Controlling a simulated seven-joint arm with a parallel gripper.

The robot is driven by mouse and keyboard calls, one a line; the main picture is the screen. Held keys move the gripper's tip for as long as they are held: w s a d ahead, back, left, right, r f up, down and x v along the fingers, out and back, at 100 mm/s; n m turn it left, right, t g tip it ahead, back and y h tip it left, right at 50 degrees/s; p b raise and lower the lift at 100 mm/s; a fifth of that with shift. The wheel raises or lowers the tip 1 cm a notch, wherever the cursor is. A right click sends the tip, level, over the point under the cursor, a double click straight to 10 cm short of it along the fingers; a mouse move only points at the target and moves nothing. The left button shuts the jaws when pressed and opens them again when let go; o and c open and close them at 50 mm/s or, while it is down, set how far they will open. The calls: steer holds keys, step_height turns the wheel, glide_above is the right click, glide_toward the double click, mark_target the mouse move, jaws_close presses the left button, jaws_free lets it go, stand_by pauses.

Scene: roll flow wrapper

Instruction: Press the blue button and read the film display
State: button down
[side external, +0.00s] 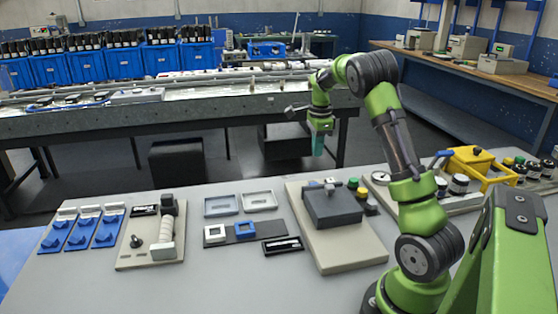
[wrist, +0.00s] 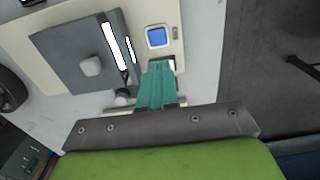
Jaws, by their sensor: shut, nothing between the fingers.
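A blue square in a pale frame (wrist: 157,37) sits on the machine's cream base in the wrist view. It looks like the blue button, though I cannot read any marking on it. My gripper (wrist: 158,68) has its teal fingers together and empty, with the tips just below the blue square in the picture and partly covering a small pale part. In the side external view, my gripper (side external: 318,152) hangs pointing down, well above and behind the grey-boxed machine (side external: 333,206). Small dark displays (side external: 283,246) and (side external: 145,211) lie on the table; no text is legible.
Green and yellow buttons (side external: 362,191) stand beside the grey box. A roller station (side external: 165,232), blue holders (side external: 82,229) and framed trays (side external: 258,199) stand to the left. A yellow frame with jars (side external: 475,165) stands right. The conveyor is behind.

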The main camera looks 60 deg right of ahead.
steer(key=shift+r, duration=1.4)
